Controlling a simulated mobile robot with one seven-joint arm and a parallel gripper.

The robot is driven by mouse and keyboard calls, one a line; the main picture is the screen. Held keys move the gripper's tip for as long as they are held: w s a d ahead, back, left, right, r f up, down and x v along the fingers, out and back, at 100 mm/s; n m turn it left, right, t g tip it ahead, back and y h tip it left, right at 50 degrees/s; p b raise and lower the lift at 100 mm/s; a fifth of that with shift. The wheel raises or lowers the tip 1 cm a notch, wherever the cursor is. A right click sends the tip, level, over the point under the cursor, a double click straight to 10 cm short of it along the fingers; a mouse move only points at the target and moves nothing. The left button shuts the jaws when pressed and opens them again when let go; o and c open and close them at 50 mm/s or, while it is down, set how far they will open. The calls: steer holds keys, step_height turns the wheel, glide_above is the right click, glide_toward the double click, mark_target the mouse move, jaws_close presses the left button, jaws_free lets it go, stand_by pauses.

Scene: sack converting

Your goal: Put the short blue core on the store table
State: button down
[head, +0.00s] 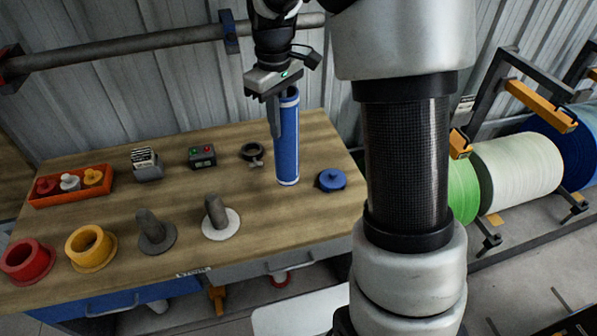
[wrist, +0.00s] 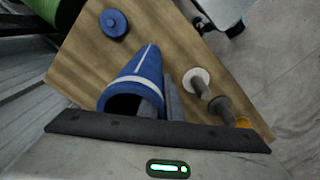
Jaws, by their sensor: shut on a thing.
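The blue core (head: 288,145) is a tube with a white band near its top and a thin white stripe. My gripper (head: 283,100) is shut on its upper end and holds it upright over the right part of the wooden table (head: 200,262). The core also shows in the wrist view (wrist: 138,82), with its dark open end towards the camera. I cannot tell whether its lower end touches the table top.
A blue flanged plug (head: 331,180) lies just right of the core. Grey pegs (head: 216,212), yellow (head: 90,247) and red (head: 28,260) flanged rings, an orange tray (head: 70,200), a button box (head: 202,156) and a dark ring clamp (head: 252,153) stand on the table. Rolls (head: 517,170) are at the right.

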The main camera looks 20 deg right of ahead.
mark_target(280, 155)
steer(key=shift+s+f, duration=0.15)
steer(key=shift+f, duration=4.7)
steer(key=shift+f, duration=0.15)
steer(key=c, duration=1.9)
jaws_free()
steer(key=shift+c, duration=0.2)
